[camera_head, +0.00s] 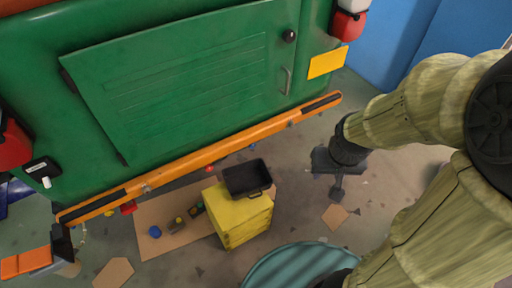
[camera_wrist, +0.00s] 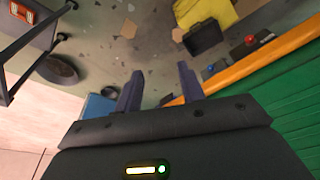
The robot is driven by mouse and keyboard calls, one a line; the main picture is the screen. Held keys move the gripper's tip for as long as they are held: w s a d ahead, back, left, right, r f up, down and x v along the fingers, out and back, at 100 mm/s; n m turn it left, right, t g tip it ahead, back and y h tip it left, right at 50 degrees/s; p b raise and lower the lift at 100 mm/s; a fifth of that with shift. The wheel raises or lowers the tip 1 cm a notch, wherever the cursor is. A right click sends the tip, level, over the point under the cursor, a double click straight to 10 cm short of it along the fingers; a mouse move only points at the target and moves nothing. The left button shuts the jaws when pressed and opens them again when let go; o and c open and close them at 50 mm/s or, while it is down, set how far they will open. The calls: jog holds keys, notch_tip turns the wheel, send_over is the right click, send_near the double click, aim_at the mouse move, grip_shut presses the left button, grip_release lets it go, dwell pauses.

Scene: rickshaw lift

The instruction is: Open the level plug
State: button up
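I cannot make out a level plug in either view. The green rickshaw (camera_head: 180,80) fills the upper left of the head view, with its back panel closed. Its orange bumper (camera_head: 215,147) runs along the lower edge and also shows in the wrist view (camera_wrist: 262,57). The underside of the rickshaw is hidden in the head view.
A yellow box (camera_head: 242,218) stands below the bumper with a black tray (camera_head: 247,180) on it. Cardboard (camera_head: 155,247) with small parts lies left of it. A teal round object (camera_head: 295,268) is at the bottom. Blue walls (camera_head: 385,35) stand upper right. Some floor near the gripper is clear.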

aim_at(253, 146)
jog(key=shift+o, duration=0.9)
jog(key=shift+w+f, duration=0.1)
jog(key=shift+f, duration=0.1)
jog(key=w+a+f+t+y+b, duration=0.1)
jog(key=w+a+f+t+b, duration=0.15)
jog(key=w+f+b, duration=0.75)
jog(key=w+a+f+t+y+b, duration=0.1)
jog(key=w+f+t+b, duration=0.2)
jog(key=w+f+b, duration=0.6)
jog(key=w+a+f+m+t+y+b, duration=0.2)
jog(key=a+f+t+y+b, duration=0.1)
jog(key=f+b, duration=0.6)
jog(key=w+a+f+m+t+y+b, duration=0.2)
jog(key=a+f+t+y+b, duration=0.2)
jog(key=f+b, duration=0.5)
notch_tip(253, 146, down, 2)
jog(key=shift+a+y, duration=0.25)
jog(key=shift+y, duration=0.25)
jog(key=shift+w+a, duration=0.1)
jog(key=b+x, duration=0.3)
jog(key=x, duration=1.4)
jog(key=shift+a+f, duration=0.1)
jog(key=shift+f, duration=0.05)
jog(key=shift+c, duration=0.4)
